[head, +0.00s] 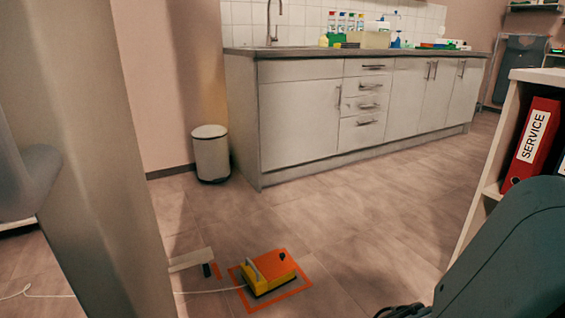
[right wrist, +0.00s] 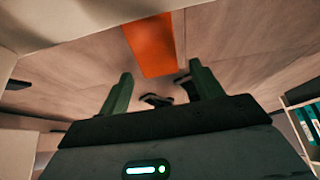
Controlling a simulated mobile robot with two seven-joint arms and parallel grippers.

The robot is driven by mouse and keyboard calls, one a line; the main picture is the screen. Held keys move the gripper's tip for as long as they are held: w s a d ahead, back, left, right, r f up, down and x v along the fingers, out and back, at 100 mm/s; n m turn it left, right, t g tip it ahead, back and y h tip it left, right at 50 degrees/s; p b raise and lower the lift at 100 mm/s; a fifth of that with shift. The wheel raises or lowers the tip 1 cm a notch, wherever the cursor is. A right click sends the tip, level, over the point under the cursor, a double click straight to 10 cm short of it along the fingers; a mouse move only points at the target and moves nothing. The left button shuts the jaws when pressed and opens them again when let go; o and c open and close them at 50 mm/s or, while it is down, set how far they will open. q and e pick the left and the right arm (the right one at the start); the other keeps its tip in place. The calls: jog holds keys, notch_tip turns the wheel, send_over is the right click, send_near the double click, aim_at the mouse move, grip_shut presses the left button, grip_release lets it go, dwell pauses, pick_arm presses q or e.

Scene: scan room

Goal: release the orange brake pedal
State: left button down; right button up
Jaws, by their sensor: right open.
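The orange brake pedal (head: 280,266) is on a yellow base with a grey bar, inside an orange square outline on the floor in the head view. My right arm comes in from the lower right of that view; the dark tip of my right gripper (head: 400,312) is at the bottom edge, well to the right of the pedal. In the right wrist view my right gripper (right wrist: 162,86) has its two green fingers wide apart with nothing between them. An orange rectangle (right wrist: 152,45) shows beyond the fingers; I cannot tell what it is. My left gripper is out of view.
A large beige upright (head: 95,150) fills the left. A white cable (head: 215,291) runs along the floor to the pedal. A white bin (head: 210,155) stands by the cabinets (head: 300,125). A shelf with a red SERVICE binder (head: 532,145) is at right. The middle floor is clear.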

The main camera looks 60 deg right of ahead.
jog(key=p+v, duration=0.2)
jog(key=v, duration=0.5)
jog(key=shift+r, duration=0.2)
jog(key=shift+f, duration=0.25)
